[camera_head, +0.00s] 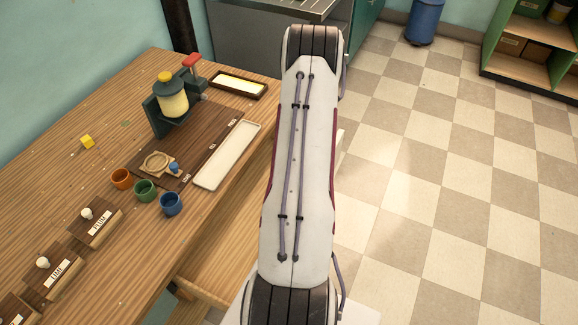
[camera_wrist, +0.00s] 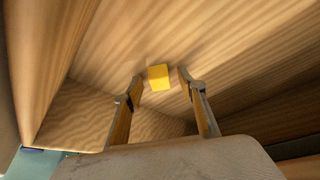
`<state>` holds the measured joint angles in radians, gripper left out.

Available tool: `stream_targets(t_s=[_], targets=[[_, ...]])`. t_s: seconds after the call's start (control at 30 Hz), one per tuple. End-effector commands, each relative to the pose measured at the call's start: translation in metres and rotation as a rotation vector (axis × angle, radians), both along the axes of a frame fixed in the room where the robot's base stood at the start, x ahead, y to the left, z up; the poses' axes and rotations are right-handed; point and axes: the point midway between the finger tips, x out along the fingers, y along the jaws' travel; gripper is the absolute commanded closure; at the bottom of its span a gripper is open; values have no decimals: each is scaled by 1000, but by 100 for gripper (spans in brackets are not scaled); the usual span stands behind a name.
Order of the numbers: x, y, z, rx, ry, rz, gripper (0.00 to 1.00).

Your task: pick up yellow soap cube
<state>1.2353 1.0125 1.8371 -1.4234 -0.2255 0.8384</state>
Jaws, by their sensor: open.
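In the wrist view a small yellow cube (camera_wrist: 158,77) shows on or over pale wood grain. My gripper (camera_wrist: 160,79) is open, with one finger to each side of this cube. Gaps show between the cube and both fingertips; the depth between them is hard to judge. In the head view a yellow cube (camera_head: 87,141) sits on the wooden table, left of the press. I cannot tell whether both views show the same cube. My gripper is hidden in the head view.
The wooden table (camera_head: 50,195) holds a dark press with a yellow jar (camera_head: 173,98), a white tray (camera_head: 227,154), small orange (camera_head: 121,178), green (camera_head: 145,190) and blue (camera_head: 171,203) cups, and labelled blocks (camera_head: 97,225). Wooden walls or panels (camera_wrist: 40,60) stand close around my gripper in the wrist view.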

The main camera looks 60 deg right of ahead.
Motion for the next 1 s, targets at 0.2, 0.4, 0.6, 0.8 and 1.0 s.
stream_targets(t_s=[0.2, 0.4, 0.6, 0.8, 1.0], targets=[[0, 0, 0, 0, 0, 0, 78], [0, 0, 0, 0, 0, 0, 94], [0, 0, 0, 0, 0, 0, 94], [0, 0, 2, 0, 0, -1, 94], [0, 0, 10, -1, -1, 1, 94]])
